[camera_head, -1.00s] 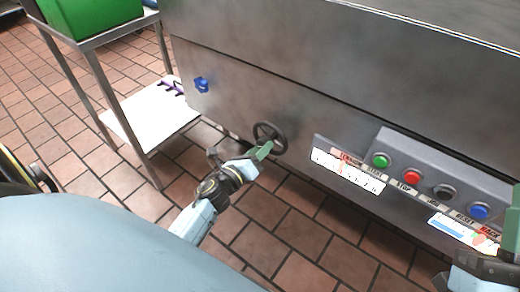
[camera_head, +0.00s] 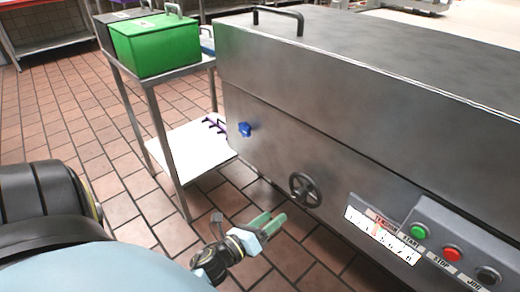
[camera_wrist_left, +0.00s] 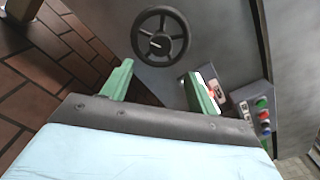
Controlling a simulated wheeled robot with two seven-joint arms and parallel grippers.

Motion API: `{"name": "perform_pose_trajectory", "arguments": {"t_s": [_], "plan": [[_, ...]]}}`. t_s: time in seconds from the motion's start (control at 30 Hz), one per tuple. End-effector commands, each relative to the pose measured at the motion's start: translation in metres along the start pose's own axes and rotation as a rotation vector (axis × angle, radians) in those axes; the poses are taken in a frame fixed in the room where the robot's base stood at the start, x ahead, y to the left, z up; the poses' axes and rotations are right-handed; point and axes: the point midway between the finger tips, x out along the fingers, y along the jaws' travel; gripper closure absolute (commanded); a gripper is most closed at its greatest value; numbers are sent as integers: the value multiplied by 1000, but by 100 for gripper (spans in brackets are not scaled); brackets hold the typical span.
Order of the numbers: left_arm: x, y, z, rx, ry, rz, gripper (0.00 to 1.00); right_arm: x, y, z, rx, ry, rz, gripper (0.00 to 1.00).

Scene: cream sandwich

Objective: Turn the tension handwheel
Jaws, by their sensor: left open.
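The dark tension handwheel (camera_head: 305,190) is a spoked wheel on the front panel of the steel machine (camera_head: 290,140). It also shows in the left wrist view (camera_wrist_left: 160,36), ahead of the fingers. My left gripper (camera_head: 275,222) is open and empty, with green fingers, below and left of the wheel in the head view. The left wrist view shows its two fingers (camera_wrist_left: 158,82) apart, with a gap between them and the wheel. The tension scale (camera_head: 382,235) is a white label with a red pointer to the right of the wheel. My right gripper is not in view.
A control panel with green (camera_head: 418,231), red (camera_head: 453,254) and black buttons sits right of the scale. A blue knob (camera_head: 245,129) is up and left of the wheel. A steel cart (camera_head: 158,130) carrying a green bin (camera_head: 155,45) stands at left. The tiled floor before the machine is clear.

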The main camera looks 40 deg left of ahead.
Motion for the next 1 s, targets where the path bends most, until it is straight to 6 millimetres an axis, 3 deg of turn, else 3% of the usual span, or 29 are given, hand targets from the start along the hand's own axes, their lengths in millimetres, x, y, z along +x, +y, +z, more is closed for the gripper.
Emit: {"name": "perform_pose_trajectory", "arguments": {"t_s": [0.1, 0.3, 0.73, 0.87, 1.0], "plan": [[-21, 0, 0, -2, 1, 3, 41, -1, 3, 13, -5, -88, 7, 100], [-36, 0, 0, -1, 0, 0, 41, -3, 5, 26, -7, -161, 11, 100], [-32, -7, 6, -54, -18, -8, 41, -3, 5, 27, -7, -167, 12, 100], [-14, -39, 32, -306, -79, -48, 41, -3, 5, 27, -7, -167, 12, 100], [7, -100, 67, -827, -120, -133, 41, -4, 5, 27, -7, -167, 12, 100]]}}
